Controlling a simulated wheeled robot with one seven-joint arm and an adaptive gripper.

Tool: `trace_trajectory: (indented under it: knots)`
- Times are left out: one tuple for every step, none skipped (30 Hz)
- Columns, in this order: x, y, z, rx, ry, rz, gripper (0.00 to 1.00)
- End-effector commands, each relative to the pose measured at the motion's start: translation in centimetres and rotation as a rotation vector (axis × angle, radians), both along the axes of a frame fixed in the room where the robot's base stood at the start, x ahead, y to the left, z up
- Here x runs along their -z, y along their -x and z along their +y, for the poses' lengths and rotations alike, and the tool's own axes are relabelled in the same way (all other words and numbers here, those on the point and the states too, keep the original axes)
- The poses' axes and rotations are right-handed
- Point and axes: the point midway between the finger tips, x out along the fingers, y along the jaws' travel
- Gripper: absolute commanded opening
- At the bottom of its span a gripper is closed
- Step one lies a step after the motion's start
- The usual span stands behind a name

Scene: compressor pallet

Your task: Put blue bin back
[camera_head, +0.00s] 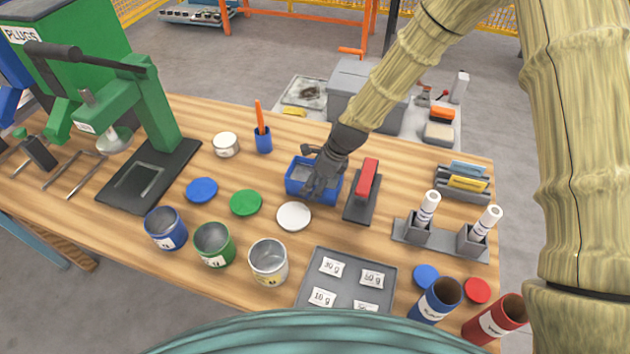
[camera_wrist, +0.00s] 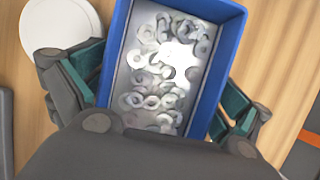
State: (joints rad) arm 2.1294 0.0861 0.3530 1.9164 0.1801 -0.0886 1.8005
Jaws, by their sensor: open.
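The blue bin (camera_head: 297,188) stands on the wooden workbench, behind the white disc and left of the red-handled stapler-like tool. In the wrist view the blue bin (camera_wrist: 227,15) holds many grey washers (camera_wrist: 165,75). My gripper (camera_head: 318,188) is over the bin in the head view and hides part of it. In the wrist view my gripper (camera_wrist: 165,100) is open, with one finger on each side of the bin. I cannot tell whether the fingers touch the bin walls. The near end of the bin is hidden by my gripper.
A white disc (camera_head: 293,216) lies close in front of the bin. The red-handled tool (camera_head: 365,188) stands close to its right. A blue cup with an orange pen (camera_head: 263,138) is behind left. Open cans and a grey tray (camera_head: 385,272) with labelled packets are nearer the front.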

Motion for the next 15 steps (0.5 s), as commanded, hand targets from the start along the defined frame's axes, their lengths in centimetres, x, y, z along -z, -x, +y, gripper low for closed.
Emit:
trace_trajectory:
  knots:
    - [0.04, 0.00, 0.03, 0.000, 0.000, 0.000, 1.00]
    - [0.06, 0.00, 0.04, 0.000, 0.000, 0.000, 1.00]
    - [0.06, -0.01, 0.03, 0.000, 0.000, 0.000, 1.00]
    - [0.06, 0.00, 0.04, 0.000, 0.000, 0.000, 1.00]
    - [0.05, 0.00, 0.03, 0.000, 0.000, 0.000, 1.00]
    - [0.05, 0.00, 0.03, 0.000, 0.000, 0.000, 1.00]
    - [0.04, 0.00, 0.03, 0.000, 0.000, 0.000, 0.98]
    - [0.04, 0.00, 0.03, 0.000, 0.000, 0.000, 0.93]
    - [0.04, 0.00, 0.03, 0.000, 0.000, 0.000, 0.85]
    - [0.04, 0.00, 0.03, 0.000, 0.000, 0.000, 0.80]
    - [0.03, 0.00, 0.03, 0.000, 0.000, 0.000, 0.74]
    - [0.03, 0.00, 0.03, 0.000, 0.000, 0.000, 0.67]
    - [0.04, 0.00, 0.01, 0.000, 0.000, 0.000, 0.62]
    - [0.04, 0.00, 0.02, 0.000, 0.000, 0.000, 0.56]
    - [0.04, 0.01, 0.01, 0.000, 0.000, 0.000, 0.49]
